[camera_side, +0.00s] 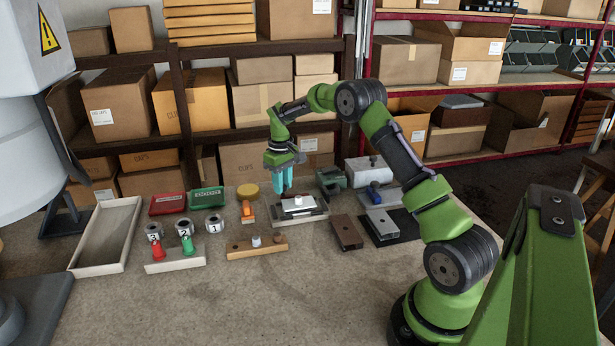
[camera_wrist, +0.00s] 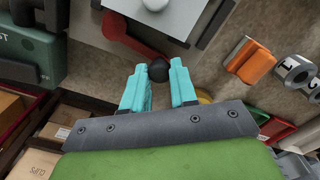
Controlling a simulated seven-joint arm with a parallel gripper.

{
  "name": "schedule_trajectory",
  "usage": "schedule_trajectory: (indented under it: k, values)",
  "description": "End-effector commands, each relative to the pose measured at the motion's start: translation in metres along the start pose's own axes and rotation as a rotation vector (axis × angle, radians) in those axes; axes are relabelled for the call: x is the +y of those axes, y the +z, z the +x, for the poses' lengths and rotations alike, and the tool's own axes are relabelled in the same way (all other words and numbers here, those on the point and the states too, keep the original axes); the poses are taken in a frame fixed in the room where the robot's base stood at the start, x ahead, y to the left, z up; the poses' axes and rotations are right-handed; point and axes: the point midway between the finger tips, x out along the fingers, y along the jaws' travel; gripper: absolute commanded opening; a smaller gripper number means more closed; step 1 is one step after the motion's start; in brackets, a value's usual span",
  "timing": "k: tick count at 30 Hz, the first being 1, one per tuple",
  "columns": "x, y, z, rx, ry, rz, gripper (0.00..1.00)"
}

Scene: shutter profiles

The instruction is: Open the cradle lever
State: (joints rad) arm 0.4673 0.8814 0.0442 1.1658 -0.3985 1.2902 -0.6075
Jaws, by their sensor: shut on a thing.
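The cradle (camera_side: 312,215) is a light-coloured fixture with a white knob on top, near the middle of the bench. In the wrist view its pale plate (camera_wrist: 165,14) is at the top, with the white knob (camera_wrist: 155,4) cut by the edge. The cradle lever (camera_wrist: 120,30) is a red arm ending in a black ball knob (camera_wrist: 158,70). My gripper (camera_side: 281,190) points down at the back left of the cradle. The lever is hidden in the side view.
An orange clamp-like piece (camera_side: 248,211) and a yellow disc (camera_side: 248,190) are left of the cradle. Dark profiles (camera_side: 346,233) and a green vise-like block (camera_side: 330,180) are to the right. The front bench is clear.

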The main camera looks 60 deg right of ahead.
Motion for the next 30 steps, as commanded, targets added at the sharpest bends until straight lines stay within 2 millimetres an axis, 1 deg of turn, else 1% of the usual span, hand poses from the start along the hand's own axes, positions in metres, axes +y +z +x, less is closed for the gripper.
schedule_trajectory:
  k: [11,17,23,30]
  values:
    - [0.000,-0.001,-0.001,0.000,0.000,0.007,0.00]
    - [0.002,-0.003,-0.001,0.001,-0.001,0.064,0.00]
    - [0.010,-0.009,-0.001,0.001,0.000,0.194,0.00]
    - [0.023,-0.015,-0.001,0.002,0.001,0.414,0.00]
